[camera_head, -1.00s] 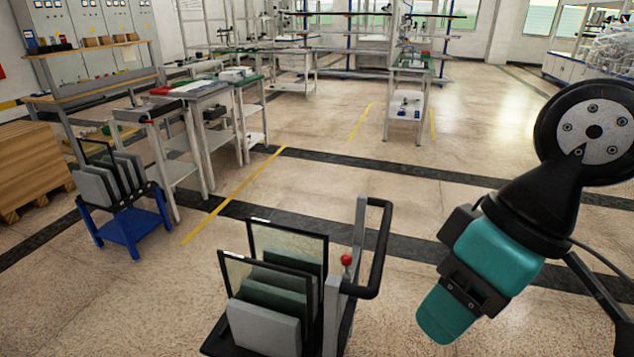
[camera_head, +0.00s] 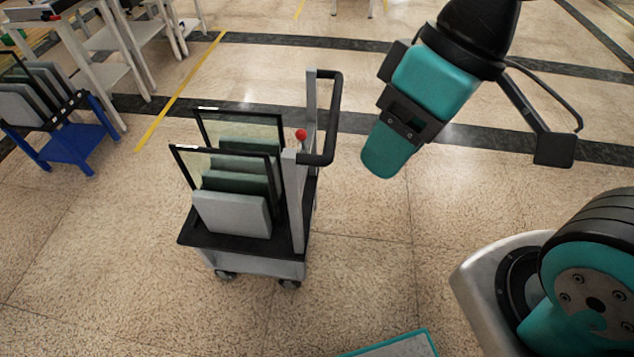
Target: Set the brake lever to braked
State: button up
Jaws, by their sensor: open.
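The brake lever shows as a red knob (camera_head: 300,135) beside the grey post and black handle of a cart (camera_head: 250,262). Its stem is mostly hidden, so I cannot tell its setting. The cart stands on small wheels and holds grey and green panels and two black-framed panes upright. My gripper (camera_head: 384,160) is to the right of the cart handle, pointing down, with teal parts and a black bracket. It is open and apart from the red knob, with nothing seen in it. The gap between its fingers is hard to see from here.
A blue rack (camera_head: 68,148) with grey panels stands at the left. White tables (camera_head: 102,76) stand behind it. A yellow line (camera_head: 180,92) and dark bands cross the floor.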

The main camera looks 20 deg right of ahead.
aim_at(300, 133)
jog(key=z, duration=0.35)
jog(key=k, duration=0.9)
jog(key=z, duration=0.65)
jog(key=k, duration=0.45)
jog(key=u, duration=0.5)
jog(key=i, duration=0.8)
jog(key=u, duration=1.2)
jog(key=i, duration=0.85)
jog(key=u, duration=0.2)
